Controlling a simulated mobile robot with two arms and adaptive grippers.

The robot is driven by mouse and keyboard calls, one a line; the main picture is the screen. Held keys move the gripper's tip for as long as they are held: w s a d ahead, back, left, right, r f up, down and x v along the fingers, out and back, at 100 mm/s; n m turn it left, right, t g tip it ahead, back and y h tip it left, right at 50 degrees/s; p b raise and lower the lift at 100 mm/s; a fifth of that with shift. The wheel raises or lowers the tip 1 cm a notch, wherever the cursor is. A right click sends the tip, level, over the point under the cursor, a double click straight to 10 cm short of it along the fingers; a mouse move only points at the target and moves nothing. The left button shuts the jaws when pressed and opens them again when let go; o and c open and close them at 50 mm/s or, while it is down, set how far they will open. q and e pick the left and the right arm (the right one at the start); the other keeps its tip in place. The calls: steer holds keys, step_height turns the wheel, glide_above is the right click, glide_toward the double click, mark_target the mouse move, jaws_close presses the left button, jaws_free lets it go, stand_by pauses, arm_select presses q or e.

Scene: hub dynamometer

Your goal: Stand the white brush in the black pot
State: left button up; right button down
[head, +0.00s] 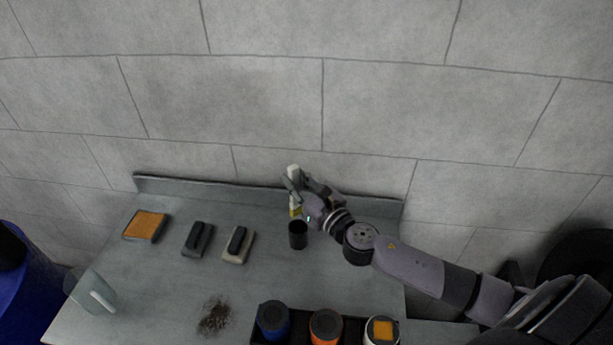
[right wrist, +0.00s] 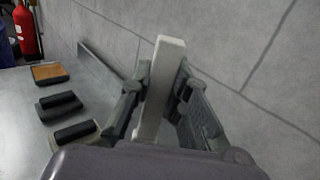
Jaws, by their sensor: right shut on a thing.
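The white brush (head: 293,170) is upright in my right gripper (head: 298,183), with its yellowish lower end (head: 295,211) pointing down. The black pot (head: 298,235) stands on the grey table near its back edge. The brush is above the pot in the head view; whether its lower end is inside the rim I cannot tell. In the right wrist view the white handle (right wrist: 161,85) stands between the fingers of the right gripper (right wrist: 160,95), which is shut on it. The pot is hidden in that view. My left gripper is not in view.
On the grey table (head: 160,290), an orange-topped block (head: 146,225) and two black-handled blocks (head: 198,238) (head: 238,245) lie left of the pot. A clear jug (head: 92,292), a dark pile of debris (head: 214,316) and a black tray with several containers (head: 326,325) are nearer. A wall is behind.

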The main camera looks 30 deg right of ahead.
mark_target(298, 208)
steer(key=shift+w+d+f+b, duration=0.2)
steer(key=shift+d+f+b, duration=0.15)
steer(key=shift+f, duration=0.3)
steer(key=shift+w+d+f+b, duration=0.15)
steer(key=shift+d+f+b, duration=0.15)
steer(key=shift+f, duration=0.3)
steer(key=shift+s+a+f+b, duration=0.1)
steer(key=shift+a+f+b, duration=0.05)
steer(key=shift+f+b, duration=0.5)
steer(key=shift+a+f+b, duration=0.15)
steer(key=shift+b, duration=0.2)
step_height(298, 208, down, 2)
steer(key=shift+f+b, duration=0.1)
steer(key=shift+b, duration=0.85)
arm_select(q)
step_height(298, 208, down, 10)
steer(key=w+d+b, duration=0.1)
steer(key=b, duration=0.3)
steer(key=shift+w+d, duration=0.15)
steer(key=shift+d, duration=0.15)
arm_select(e)
steer(key=shift+f, duration=2.3)
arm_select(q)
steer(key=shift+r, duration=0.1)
arm_select(e)
steer(key=c, duration=1.4)
jaws_free()
steer(key=shift+c, duration=0.2)
